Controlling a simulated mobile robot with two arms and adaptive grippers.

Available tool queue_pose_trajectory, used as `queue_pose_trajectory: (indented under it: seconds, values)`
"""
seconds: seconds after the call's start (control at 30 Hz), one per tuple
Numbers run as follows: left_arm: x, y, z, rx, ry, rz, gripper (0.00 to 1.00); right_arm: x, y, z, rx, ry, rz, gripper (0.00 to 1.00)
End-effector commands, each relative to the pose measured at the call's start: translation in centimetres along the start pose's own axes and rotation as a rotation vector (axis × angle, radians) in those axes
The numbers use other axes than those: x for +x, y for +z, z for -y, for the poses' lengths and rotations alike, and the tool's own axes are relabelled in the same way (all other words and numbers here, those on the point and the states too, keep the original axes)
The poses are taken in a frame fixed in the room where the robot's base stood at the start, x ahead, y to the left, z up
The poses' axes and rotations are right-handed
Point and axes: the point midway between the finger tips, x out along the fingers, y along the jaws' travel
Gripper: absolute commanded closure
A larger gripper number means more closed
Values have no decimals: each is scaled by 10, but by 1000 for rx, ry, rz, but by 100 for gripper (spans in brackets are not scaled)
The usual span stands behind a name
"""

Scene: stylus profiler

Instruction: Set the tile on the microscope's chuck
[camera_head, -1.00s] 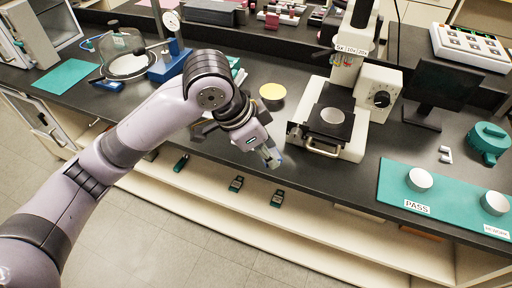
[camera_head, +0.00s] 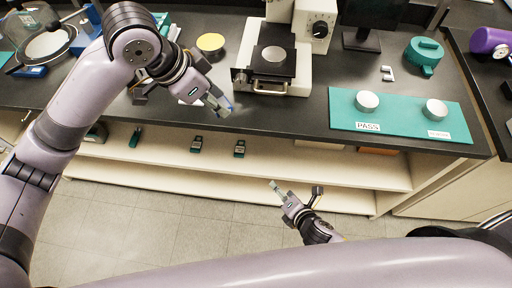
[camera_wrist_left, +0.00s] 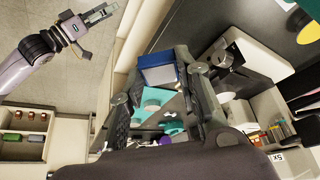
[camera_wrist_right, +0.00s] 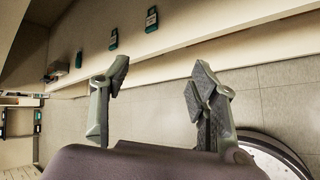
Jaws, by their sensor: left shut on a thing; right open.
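My left gripper (camera_head: 217,101) is shut on a small tile with a blue edge and a grey-white face. The tile (camera_wrist_left: 158,70) shows between the fingers in the left wrist view. The gripper holds it at the bench's front edge, left of the microscope (camera_head: 288,25). The microscope's chuck (camera_head: 274,54) is a round grey disc on a black stage and looks bare. My right gripper (camera_head: 296,191) is open and empty, low in front of the bench. Its spread fingers also show in the right wrist view (camera_wrist_right: 160,78).
A yellow disc (camera_head: 210,42) lies on the bench between my left arm and the microscope. A silver handle (camera_head: 262,87) juts from the stage's front. A teal mat (camera_head: 400,122) with two round pale pads is at the right. An open shelf (camera_head: 255,174) runs below the bench.

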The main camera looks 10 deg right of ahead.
Motion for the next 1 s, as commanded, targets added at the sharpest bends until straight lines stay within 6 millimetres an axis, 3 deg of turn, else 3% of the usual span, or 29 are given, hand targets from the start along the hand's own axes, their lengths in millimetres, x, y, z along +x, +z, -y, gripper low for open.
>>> queue_pose_trajectory:
  seconds: [0.03,0.1,0.3,0.5,0.73,0.87,1.0]
  values:
    - [0,0,0,0,0,0,100,-11,4,-29,-107,59,11,45]
    - [0,0,0,0,0,0,100,-28,8,-68,-262,137,38,45]
    - [0,0,0,0,0,0,100,-91,20,-168,-653,335,168,45]
    - [0,0,0,0,0,0,100,-160,34,-241,-933,467,336,45]
    - [0,0,0,0,0,0,100,-206,46,-279,-1079,523,460,45]
    - [0,0,0,0,0,0,100,-210,48,-286,-1099,530,482,45]
    - [0,0,0,0,0,0,100,-201,50,-294,-1100,530,486,45]
